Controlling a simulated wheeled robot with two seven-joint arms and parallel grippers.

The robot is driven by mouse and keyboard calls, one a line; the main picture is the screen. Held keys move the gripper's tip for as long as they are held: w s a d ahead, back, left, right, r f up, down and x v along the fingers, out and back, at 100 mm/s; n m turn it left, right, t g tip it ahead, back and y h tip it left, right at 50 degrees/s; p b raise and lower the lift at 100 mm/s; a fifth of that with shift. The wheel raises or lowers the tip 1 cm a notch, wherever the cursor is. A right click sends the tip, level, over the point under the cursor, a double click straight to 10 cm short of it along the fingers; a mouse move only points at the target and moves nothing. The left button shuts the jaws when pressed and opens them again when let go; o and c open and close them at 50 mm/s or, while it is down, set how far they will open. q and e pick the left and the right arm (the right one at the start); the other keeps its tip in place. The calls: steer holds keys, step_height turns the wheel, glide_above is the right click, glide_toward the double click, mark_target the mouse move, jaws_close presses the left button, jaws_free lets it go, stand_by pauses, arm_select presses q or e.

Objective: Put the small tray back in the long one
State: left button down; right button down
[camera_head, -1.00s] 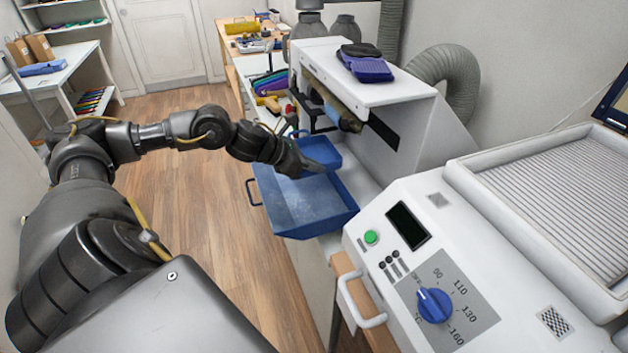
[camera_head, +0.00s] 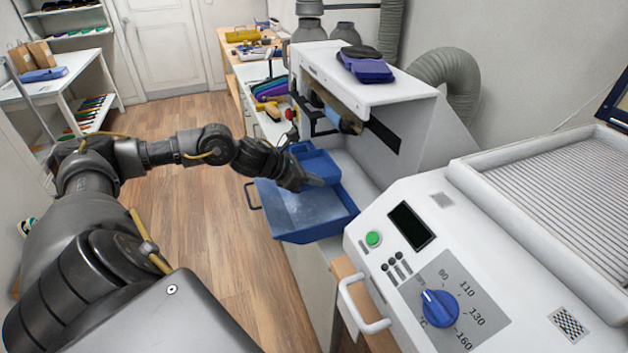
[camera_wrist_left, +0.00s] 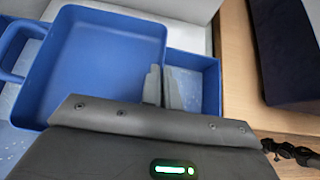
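The small blue tray (camera_head: 322,163) is over the far end of the long blue tray (camera_head: 335,226), which sticks out from the white machine. In the left wrist view the small tray (camera_wrist_left: 105,55) fills the upper left, level and empty, with floor of the long tray (camera_wrist_left: 185,90) showing beside it. I cannot tell whether the small tray rests on the long tray's bottom or hangs just above it. My left gripper (camera_head: 310,183) is shut on the small tray's near wall; its fingers (camera_wrist_left: 162,88) pinch that wall in the wrist view. My right gripper is not in view.
The white machine's housing (camera_head: 370,85) overhangs the far side of the trays. A second white machine with a blue dial (camera_head: 440,308) and a white handle (camera_head: 358,305) stands at the near right. Open wooden floor (camera_head: 200,230) lies to the left.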

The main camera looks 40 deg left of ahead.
arm_select(q)
steer(key=shift+f+b, duration=0.35)
steer(key=shift+f, duration=0.05)
steer(key=shift+s+a+f, duration=0.1)
steer(key=shift+s+a, duration=0.05)
steer(key=c, duration=1.7)
jaws_free()
steer(key=shift+s+f+b, duration=0.1)
steer(key=shift+s+b, duration=0.1)
steer(key=shift+b, duration=0.2)
